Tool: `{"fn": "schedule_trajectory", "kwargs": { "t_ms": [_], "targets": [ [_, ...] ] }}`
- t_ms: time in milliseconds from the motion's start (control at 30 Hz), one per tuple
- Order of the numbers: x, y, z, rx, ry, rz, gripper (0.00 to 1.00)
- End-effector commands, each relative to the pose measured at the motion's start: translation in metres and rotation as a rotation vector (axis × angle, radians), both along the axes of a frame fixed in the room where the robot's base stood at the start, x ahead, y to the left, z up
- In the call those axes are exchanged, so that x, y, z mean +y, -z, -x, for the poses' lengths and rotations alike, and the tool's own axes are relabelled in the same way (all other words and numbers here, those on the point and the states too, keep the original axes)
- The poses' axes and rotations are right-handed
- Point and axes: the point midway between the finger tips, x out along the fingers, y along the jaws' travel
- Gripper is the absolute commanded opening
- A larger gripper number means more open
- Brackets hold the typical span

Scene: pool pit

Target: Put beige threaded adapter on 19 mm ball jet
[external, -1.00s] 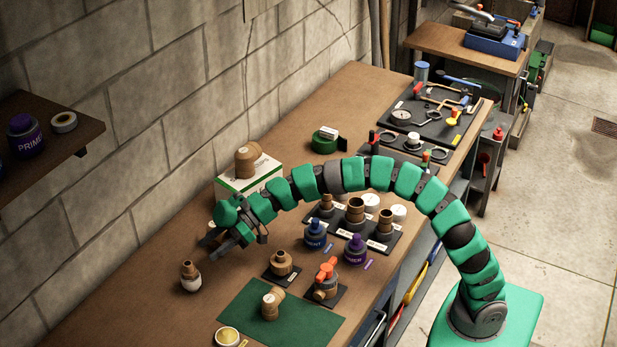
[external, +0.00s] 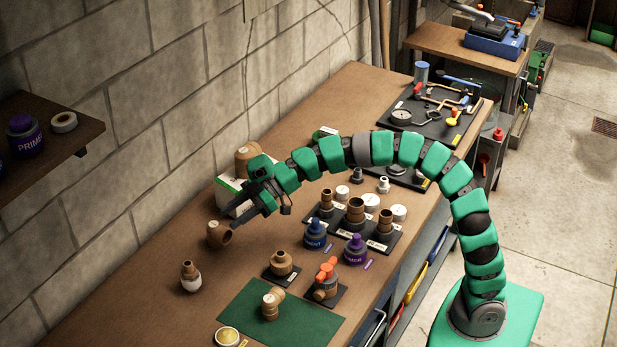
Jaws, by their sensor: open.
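A small piece (external: 190,277) with a rounded white lower part and a brown collared top stands upright on the bench at the left. It looks like a ball jet with a threaded adapter seated on it, but the parts are too small to identify surely. My gripper (external: 231,217) is open and empty above the bench, up and right of this piece and apart from it. A tan fitting (external: 217,234) stands just below and left of my fingertips; I cannot tell whether they touch.
A white-green box (external: 230,196) with a tan elbow on top stands behind my gripper. A green mat (external: 312,322) holds a tan fitting. Blue (external: 315,234) and purple (external: 355,249) bottles and several fittings on black plates stand to the right. The bench's left front is clear.

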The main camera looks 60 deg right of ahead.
Motion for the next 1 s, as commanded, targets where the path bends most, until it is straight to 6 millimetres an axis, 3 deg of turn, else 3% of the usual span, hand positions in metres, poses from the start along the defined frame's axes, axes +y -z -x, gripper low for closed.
{"fn": "schedule_trajectory", "kwargs": {
  "t_ms": [33,100,300,600,800,1000],
  "targets": [
    [-0.014,-0.027,0.005,-0.009,0.033,0.004,0.45],
    [-0.033,-0.063,0.013,-0.007,0.09,0.01,0.45],
    [-0.091,-0.155,0.048,-0.015,0.296,0.022,0.45],
    [-0.178,-0.264,0.125,-0.069,0.688,0.004,0.45],
    [-0.221,-0.311,0.176,-0.128,0.926,-0.041,0.45],
    [-0.238,-0.33,0.2,-0.16,1.033,-0.073,0.45]
  ]
}}
